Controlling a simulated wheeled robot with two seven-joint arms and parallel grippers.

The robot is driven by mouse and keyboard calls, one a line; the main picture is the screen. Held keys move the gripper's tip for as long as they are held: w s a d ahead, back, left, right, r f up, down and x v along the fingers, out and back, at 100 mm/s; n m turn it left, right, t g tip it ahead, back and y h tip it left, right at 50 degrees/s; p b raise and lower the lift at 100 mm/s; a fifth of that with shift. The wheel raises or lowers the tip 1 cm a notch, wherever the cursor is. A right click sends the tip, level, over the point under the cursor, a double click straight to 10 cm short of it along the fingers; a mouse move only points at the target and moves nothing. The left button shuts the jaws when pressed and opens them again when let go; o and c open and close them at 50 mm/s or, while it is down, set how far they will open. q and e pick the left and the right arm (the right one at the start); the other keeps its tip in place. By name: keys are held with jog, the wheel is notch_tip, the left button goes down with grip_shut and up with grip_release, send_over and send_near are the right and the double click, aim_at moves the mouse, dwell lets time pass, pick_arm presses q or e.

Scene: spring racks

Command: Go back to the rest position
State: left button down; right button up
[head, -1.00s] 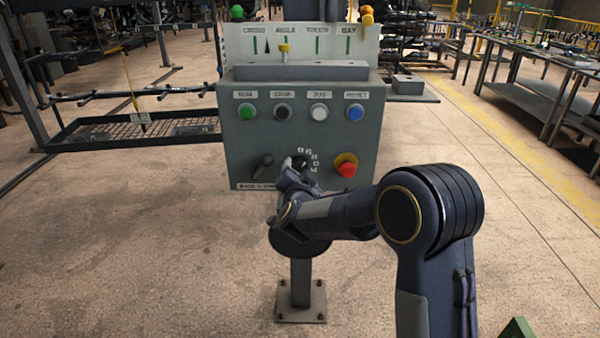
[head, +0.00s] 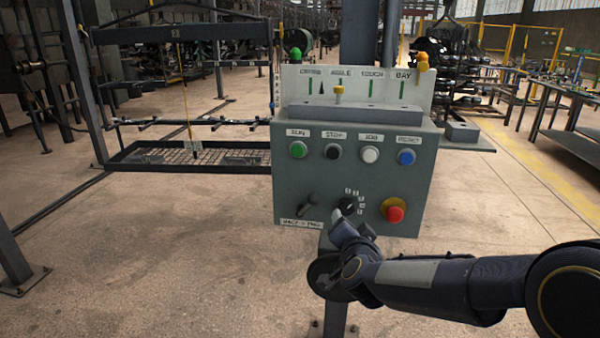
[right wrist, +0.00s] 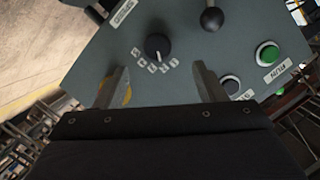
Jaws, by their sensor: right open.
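My right arm comes in from the right in the head view, and its gripper (head: 347,228) is in front of the lower part of the grey control box. In the right wrist view the two fingers (right wrist: 162,85) stand wide apart with nothing between them. The dark rotary knob (right wrist: 157,46) lies beyond the fingertips, clear of them; it also shows in the head view (head: 347,206), just above the gripper. My left gripper is not in view.
The control box (head: 290,185) stands on a post and carries green, black, white and blue buttons, a lever (head: 310,203) and a red emergency button (head: 393,211). A rack with a mesh tray (head: 190,153) stands at the left. The floor at front left is clear.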

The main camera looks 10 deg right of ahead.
jog(key=s+d+r+n+g+y+p, duration=0.1)
jog(key=s+n+g+y, duration=0.15)
jog(key=s, duration=0.65)
jog(key=s+r+n+g+y+p, duration=0.1)
jog(key=s+r+n+g+y, duration=0.2)
jog(key=s, duration=0.6)
jog(key=s+f+n+g, duration=0.1)
jog(key=s+f+g, duration=0.1)
jog(key=s, duration=0.7)
jog(key=s+d+f+n+g+p, duration=0.1)
jog(key=s+f+g, duration=0.1)
jog(key=s+f, duration=0.3)
jog(key=s, duration=0.4)
jog(key=shift+d+n, duration=0.25)
jog(key=shift+n, duration=0.1)
jog(key=shift+f, duration=0.1)
